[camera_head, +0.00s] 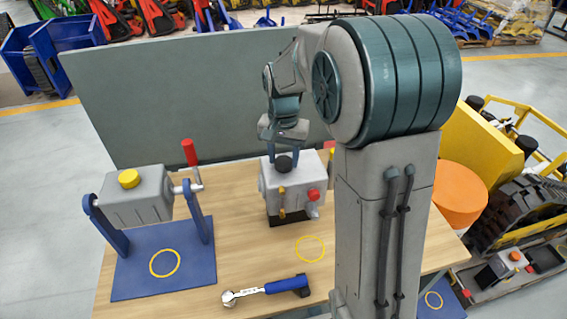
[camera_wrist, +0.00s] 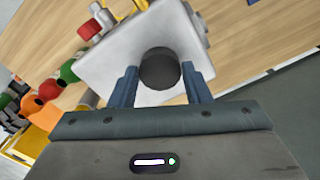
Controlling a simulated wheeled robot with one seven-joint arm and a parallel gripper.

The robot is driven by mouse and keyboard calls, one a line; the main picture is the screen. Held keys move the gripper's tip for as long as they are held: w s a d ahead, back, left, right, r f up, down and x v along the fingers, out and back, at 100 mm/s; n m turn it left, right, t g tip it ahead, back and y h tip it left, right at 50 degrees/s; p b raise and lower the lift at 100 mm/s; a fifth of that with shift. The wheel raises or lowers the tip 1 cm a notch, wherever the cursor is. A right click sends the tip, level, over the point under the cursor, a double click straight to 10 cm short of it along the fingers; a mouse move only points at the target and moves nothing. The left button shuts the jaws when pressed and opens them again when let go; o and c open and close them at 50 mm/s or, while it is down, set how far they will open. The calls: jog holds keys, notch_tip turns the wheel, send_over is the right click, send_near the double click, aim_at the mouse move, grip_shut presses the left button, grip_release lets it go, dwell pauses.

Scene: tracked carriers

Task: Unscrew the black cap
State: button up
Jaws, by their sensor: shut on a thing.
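The black cap (camera_head: 284,163) sits on top of a light grey box-shaped unit (camera_head: 292,187) on the wooden table. In the wrist view the round black cap (camera_wrist: 160,69) is between the two blue fingers of my gripper (camera_wrist: 160,82), on the unit's pale top face (camera_wrist: 112,72). My gripper (camera_head: 284,156) reaches down from above and is shut on the cap. The cap looks seated on the unit; its thread is hidden. The unit carries a red knob (camera_head: 313,195) and brass-coloured fittings on its front.
A grey tank with a yellow cap (camera_head: 129,178) stands at left in a blue frame (camera_head: 120,238) with a red handle (camera_head: 190,152). A blue-handled wrench (camera_head: 265,289) lies in front. A grey-green panel (camera_head: 180,95) stands behind the table. The table between tank and unit is clear.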

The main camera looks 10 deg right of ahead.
jog(key=n, duration=0.5)
jog(key=shift+n, duration=0.3)
jog(key=n, duration=0.3)
jog(key=shift+n, duration=0.4)
jog(key=shift+n, duration=0.8)
jog(key=n, duration=0.4)
jog(key=n+p, duration=0.1)
jog(key=n, duration=0.3)
jog(key=shift+r+n+p, duration=0.25)
jog(key=shift+n+p, duration=0.25)
jog(key=shift+n, duration=1.3)
